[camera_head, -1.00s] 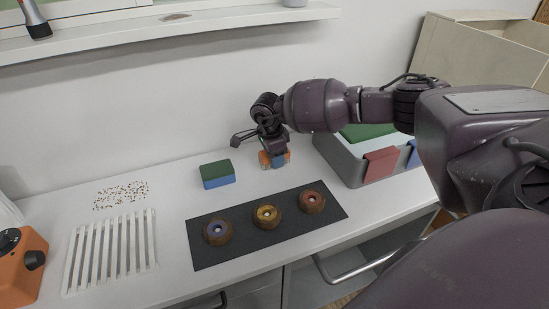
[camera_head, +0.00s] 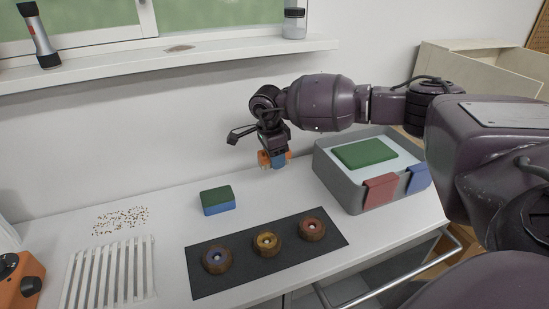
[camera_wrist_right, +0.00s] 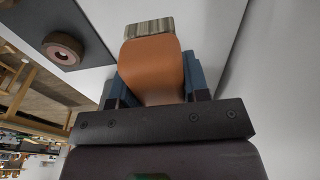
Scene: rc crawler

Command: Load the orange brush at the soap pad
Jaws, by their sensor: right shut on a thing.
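My right gripper (camera_head: 277,161) is shut on the orange brush (camera_head: 264,160) and holds it above the white counter, close to the back wall. In the right wrist view the brush (camera_wrist_right: 153,68) sits between the blue fingers (camera_wrist_right: 157,88), with its pale bristles (camera_wrist_right: 149,27) pointing away from the palm. A flat green pad (camera_head: 364,153) lies in the grey tub (camera_head: 338,172), right of the gripper; it looks like the soap pad. A green and blue sponge block (camera_head: 217,200) stands on the counter, left of and below the gripper. My left gripper is not in view.
A dark mat (camera_head: 215,286) bears three round brown pieces with coloured centres. A red flap (camera_head: 380,189) and a blue flap (camera_head: 418,179) hang on the tub's front. A white slatted rack (camera_head: 108,275), brown crumbs (camera_head: 121,219) and an orange device (camera_head: 22,285) are at left.

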